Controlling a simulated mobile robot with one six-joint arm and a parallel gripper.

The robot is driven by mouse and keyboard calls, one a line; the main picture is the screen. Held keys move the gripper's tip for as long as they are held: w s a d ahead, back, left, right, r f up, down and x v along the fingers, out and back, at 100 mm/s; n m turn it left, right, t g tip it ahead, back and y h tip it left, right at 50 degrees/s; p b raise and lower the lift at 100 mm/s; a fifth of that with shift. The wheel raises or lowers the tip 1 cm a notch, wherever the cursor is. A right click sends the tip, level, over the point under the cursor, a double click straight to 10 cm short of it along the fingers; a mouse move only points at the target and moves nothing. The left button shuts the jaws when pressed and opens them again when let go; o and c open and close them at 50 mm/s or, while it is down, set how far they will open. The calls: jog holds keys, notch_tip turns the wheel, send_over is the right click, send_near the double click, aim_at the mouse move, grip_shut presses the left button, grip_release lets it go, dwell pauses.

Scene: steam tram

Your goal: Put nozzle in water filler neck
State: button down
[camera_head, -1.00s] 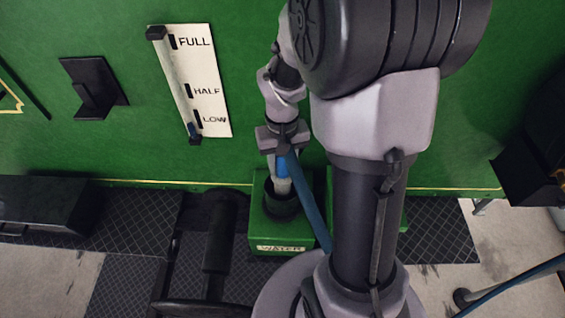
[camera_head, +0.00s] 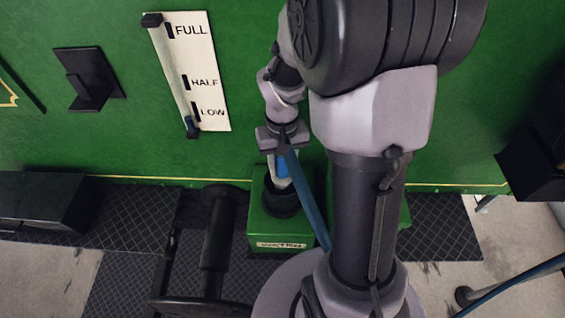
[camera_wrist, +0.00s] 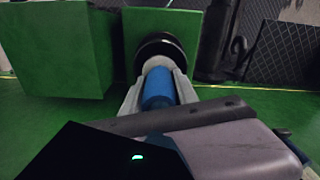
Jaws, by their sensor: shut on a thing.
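The black round water filler neck (camera_head: 282,205) stands upright on a green box (camera_head: 262,228) with a white label, low against the green wall. My gripper (camera_head: 283,148) is above the neck, shut on the nozzle (camera_head: 282,168), which has a blue sleeve and a pale grey lower end. The nozzle points down, and its lower end goes into the neck's opening; how deep is hidden. In the wrist view the blue nozzle (camera_wrist: 158,88) lies between the gripper fingers (camera_wrist: 158,100), and its pale end meets the black neck (camera_wrist: 163,46).
A blue hose (camera_head: 309,205) runs down from the nozzle beside my arm. A level gauge (camera_head: 192,70) is on the green wall. A black pedal-like frame (camera_head: 215,235) stands left of the box. Another green box (camera_wrist: 60,50) is beside it in the wrist view.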

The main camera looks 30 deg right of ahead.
jog(key=c, duration=0.9)
grip_release()
jog(key=shift+o, duration=0.2)
notch_tip(320, 180, up, 18)
jog(key=p, duration=0.4)
jog(key=shift+f, duration=0.25)
